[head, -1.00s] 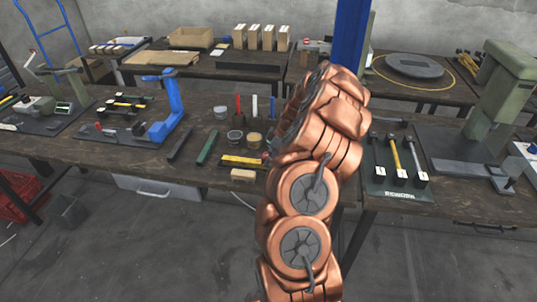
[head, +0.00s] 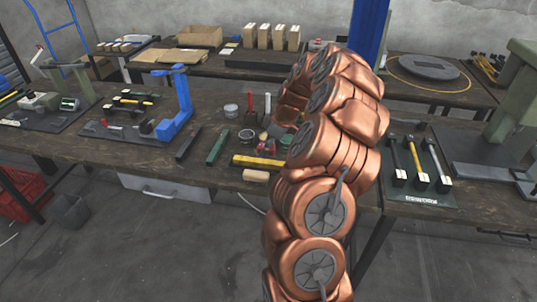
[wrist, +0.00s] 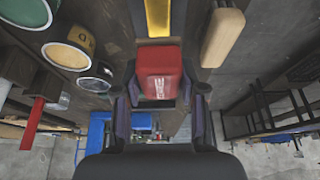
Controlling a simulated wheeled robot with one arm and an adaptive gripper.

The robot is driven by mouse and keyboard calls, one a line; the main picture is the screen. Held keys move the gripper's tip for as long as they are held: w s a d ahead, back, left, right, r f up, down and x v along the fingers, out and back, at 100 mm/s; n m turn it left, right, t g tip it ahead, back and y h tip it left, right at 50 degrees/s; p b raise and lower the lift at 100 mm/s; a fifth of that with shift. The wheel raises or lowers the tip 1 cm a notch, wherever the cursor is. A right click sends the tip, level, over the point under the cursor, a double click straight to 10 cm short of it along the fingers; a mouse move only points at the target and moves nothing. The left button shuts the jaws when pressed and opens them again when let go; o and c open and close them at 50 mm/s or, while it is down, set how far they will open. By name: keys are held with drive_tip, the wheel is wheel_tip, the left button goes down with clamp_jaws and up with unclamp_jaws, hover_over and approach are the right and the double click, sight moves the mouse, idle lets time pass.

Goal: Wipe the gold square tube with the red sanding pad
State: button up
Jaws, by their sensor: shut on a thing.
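The gold square tube (head: 257,161) lies flat on the workbench in the head view, behind a small wooden block. It also shows at the top of the wrist view (wrist: 157,18). The red sanding pad (wrist: 158,72) sits between the two dark fingers of my gripper (wrist: 160,90), which is shut on it. In the wrist view the pad is in line with the tube and overlaps its end in the picture. I cannot tell whether they touch. In the head view my copper arm hides most of the gripper.
The wooden block (head: 256,175) lies close beside the tube. Several cans (wrist: 69,41) stand on the tube's other side, near a red upright marker (head: 250,103). A green bar (head: 217,145) and a dark bar (head: 188,143) lie to the left. Hammers (head: 418,160) lie at the right.

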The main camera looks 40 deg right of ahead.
drive_tip(key=shift+r+b, duration=0.3)
drive_tip(key=shift+r, duration=2.05)
